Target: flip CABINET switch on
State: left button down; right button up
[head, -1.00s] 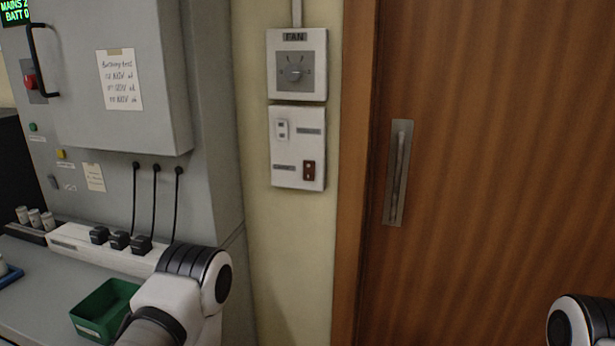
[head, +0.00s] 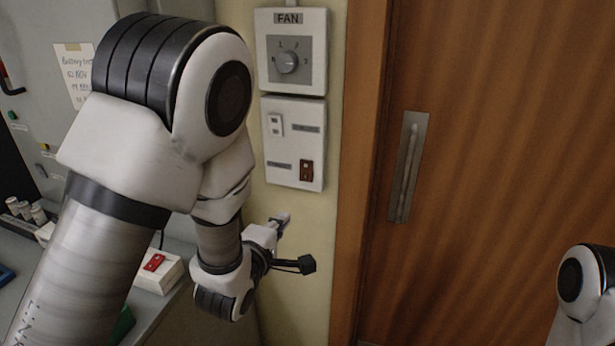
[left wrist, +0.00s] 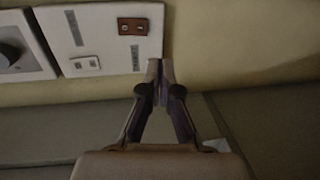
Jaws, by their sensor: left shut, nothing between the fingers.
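A white switch plate (head: 294,146) is on the cream wall beside the door. It carries a white rocker switch (head: 275,125) at upper left and a brown rocker switch (head: 306,171) at lower right, each beside a small label. I cannot read the labels, so I cannot tell which is CABINET. My left gripper (head: 285,218) is shut and empty, below the plate near the wall. In the left wrist view its fingertips (left wrist: 160,70) appear close to the brown switch (left wrist: 133,27) but apart from it. My right gripper is out of view.
A FAN dial box (head: 291,50) sits directly above the plate. A wooden door (head: 500,150) with a metal handle (head: 408,167) is at right. A power strip with a red switch (head: 154,262) lies on the bench at left. The grey cabinet is largely hidden by my left arm.

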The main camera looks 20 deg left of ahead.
pick_arm(q)
notch_tip(320, 180, up, 3)
jog(key=s, duration=0.1)
jog(key=p, duration=0.5)
send_near(306, 179)
jog(key=w, duration=0.6)
jog(key=shift+d+f, duration=0.15)
jog(key=shift+f, duration=0.2)
jog(key=shift+w+f, duration=0.25)
jog(key=shift+w, duration=0.35)
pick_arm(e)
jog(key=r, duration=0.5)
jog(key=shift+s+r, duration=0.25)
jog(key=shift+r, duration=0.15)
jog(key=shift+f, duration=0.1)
